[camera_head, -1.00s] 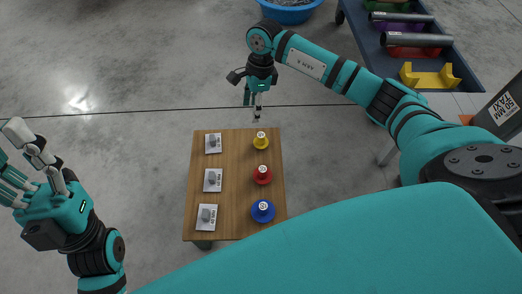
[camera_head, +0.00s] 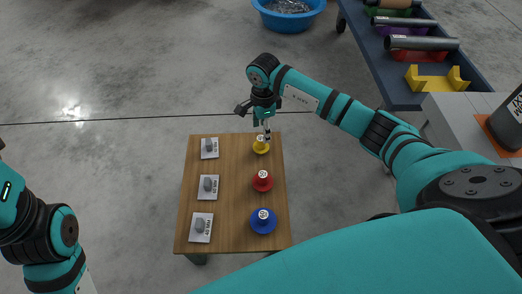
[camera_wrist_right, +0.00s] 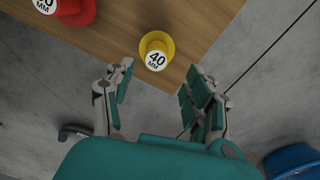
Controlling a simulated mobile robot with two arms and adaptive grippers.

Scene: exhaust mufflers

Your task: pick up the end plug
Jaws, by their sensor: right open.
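A yellow end plug (camera_head: 261,146) stands at the far right corner of the small wooden table (camera_head: 235,215). It also shows in the right wrist view (camera_wrist_right: 156,48), with "40 MM" on its round top. A red plug (camera_head: 262,181) and a blue plug (camera_head: 263,220) stand nearer in the same row. My right gripper (camera_head: 267,138) points down at the yellow plug. In the right wrist view its open fingers (camera_wrist_right: 160,75) are spread either side of the line to the plug, with nothing between them. My left gripper is out of view; only its arm shows at the left edge.
Several grey pieces on white cards (camera_head: 208,187) line the table's left side. A blue tub (camera_head: 287,14) stands on the floor at the back. A blue cart (camera_head: 400,92) with tubes in coloured cradles is at the back right.

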